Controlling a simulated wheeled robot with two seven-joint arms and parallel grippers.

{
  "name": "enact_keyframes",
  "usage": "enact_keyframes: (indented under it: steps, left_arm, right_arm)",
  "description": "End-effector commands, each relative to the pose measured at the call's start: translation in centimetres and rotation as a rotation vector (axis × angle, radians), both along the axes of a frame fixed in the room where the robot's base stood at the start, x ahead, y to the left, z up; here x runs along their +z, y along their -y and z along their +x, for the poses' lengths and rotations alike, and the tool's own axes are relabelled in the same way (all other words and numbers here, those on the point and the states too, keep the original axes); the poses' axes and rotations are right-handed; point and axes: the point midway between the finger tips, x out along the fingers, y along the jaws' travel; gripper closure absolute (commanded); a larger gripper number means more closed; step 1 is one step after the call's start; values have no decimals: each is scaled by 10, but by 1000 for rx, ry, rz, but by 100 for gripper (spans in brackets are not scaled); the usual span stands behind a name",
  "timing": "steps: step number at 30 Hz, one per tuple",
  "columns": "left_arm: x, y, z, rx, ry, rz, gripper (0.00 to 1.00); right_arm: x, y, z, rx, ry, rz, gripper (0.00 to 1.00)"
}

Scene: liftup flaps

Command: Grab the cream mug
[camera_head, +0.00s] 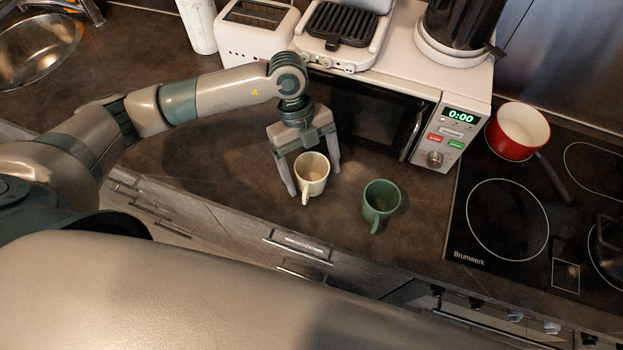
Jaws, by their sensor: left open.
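The cream mug (311,175) stands upright on the dark countertop in the head view, with its handle toward the counter's front edge. My left gripper (315,179) is open above and around the mug, one finger at its left and the other at its right. Whether either finger touches the mug I cannot tell. A green mug (381,201) stands upright to the right of the cream one, apart from it. My right gripper is not in view.
A microwave (452,135) stands behind the mugs, with a grill (343,28) and a blender base (447,45) on top. A toaster (254,30) is at its left. A red pot (518,130) sits on the cooktop (508,218) at right. Counter left of my gripper is clear.

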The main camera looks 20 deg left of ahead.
Motion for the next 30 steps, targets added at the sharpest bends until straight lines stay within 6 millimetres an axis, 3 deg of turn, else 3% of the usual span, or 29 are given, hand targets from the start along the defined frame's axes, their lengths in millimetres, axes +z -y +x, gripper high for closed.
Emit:
enact_keyframes:
  steps: [15, 22, 30]
  left_arm:
    - [-1, 1, 0, 0, 0, 0, 18]
    - [-1, 1, 0, 0, 0, 0, 70]
    - [0, 1, 0, 0, 1, -1, 70]
  right_arm:
    - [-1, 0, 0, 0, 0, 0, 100]
    - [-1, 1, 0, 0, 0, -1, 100]
    - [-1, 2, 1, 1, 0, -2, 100]
